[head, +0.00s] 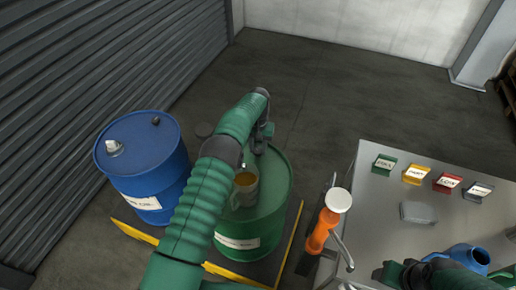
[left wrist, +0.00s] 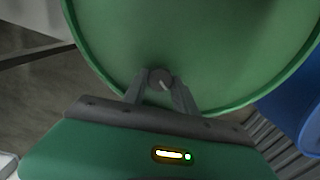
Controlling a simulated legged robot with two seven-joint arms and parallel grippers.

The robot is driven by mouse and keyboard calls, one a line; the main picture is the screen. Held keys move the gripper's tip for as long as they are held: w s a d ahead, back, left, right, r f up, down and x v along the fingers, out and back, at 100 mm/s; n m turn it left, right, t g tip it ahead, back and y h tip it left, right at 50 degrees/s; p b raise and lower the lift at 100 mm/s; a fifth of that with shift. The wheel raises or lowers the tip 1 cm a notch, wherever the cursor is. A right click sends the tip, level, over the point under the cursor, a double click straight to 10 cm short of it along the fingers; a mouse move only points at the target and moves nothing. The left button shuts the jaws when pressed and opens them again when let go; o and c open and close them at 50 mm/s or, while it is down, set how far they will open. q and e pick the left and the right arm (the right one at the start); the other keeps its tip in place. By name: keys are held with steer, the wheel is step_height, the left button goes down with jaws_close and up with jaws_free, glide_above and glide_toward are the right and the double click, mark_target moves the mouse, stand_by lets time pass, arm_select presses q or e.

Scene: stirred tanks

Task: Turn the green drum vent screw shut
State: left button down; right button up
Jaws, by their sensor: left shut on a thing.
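The green drum (head: 278,205) stands on a low pallet, and its lid fills much of the left wrist view (left wrist: 220,45). The vent screw (left wrist: 160,78) is a small dark round knob with a light mark, near the lid's edge. My left gripper (left wrist: 161,88) reaches over the lid and is shut on the vent screw, one finger on each side. In the head view, my left gripper (head: 262,138) is at the drum's far edge and the screw is hard to make out. My right gripper (head: 400,274) shows partly at the lower right; its fingers are unclear.
A blue drum (head: 150,180) is to the left. A steel table (head: 375,215) at right holds coloured label cards, a grey tray (head: 418,212) and a blue container (head: 470,256). An orange-handled item (head: 322,232) is beside the table.

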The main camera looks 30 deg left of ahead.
mark_target(258, 150)
arm_select(q)
steer(key=m, duration=0.5)
steer(key=shift+m, duration=0.3)
steer(key=m, duration=0.5)
steer(key=shift+r, duration=0.1)
stand_by(0.3)
steer(key=c, duration=1)
jaws_free()
steer(key=shift+a, duration=0.1)
step_height(258, 150, up, 17)
steer(key=p, duration=0.2)
steer(key=shift+f+p, duration=0.2)
steer(key=shift+p, duration=0.2)
arm_select(e)
steer(key=v, duration=0.2)
steer(key=shift+w+r, duration=0.2)
steer(key=shift+r, duration=0.3)
arm_select(q)
steer(key=shift+w, duration=0.15)
